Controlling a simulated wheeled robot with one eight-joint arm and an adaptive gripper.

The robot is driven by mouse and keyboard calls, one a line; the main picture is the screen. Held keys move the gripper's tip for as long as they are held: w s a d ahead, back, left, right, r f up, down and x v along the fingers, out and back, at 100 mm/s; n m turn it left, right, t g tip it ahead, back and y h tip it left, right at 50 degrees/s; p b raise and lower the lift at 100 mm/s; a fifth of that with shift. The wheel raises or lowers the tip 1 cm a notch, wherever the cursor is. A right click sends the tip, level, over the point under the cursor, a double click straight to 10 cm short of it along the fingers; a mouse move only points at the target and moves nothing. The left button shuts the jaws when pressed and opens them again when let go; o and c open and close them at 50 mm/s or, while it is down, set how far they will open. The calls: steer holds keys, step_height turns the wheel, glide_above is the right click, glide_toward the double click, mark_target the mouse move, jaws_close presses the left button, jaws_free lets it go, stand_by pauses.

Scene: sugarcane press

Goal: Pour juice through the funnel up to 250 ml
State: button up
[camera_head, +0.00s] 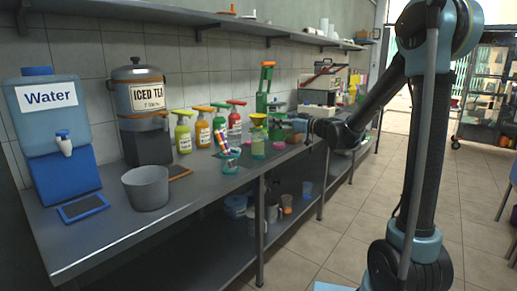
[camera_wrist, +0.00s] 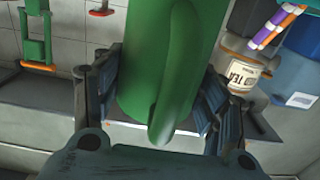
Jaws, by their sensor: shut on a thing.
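My gripper (camera_wrist: 158,88) is shut on a green jug (camera_wrist: 150,60), with one finger on each side of its body and its curved handle facing the wrist camera. In the head view my gripper (camera_head: 304,126) is over the counter, just right of the funnel, and the jug is hard to tell from the green things behind it. The yellow funnel (camera_head: 258,117) sits on top of a clear bottle (camera_head: 257,146) with yellow-green contents. The liquid level and any scale are too small to read. The jug's inside is hidden.
A cup of striped straws (camera_head: 230,160) stands left of the bottle. Several pump bottles (camera_head: 183,138) line the wall. A grey bucket (camera_head: 147,188), an iced tea dispenser (camera_head: 140,100) and a water dispenser (camera_head: 60,175) stand at left.

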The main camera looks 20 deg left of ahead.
steer(key=shift+r, duration=0.15)
steer(key=shift+r, duration=1.4)
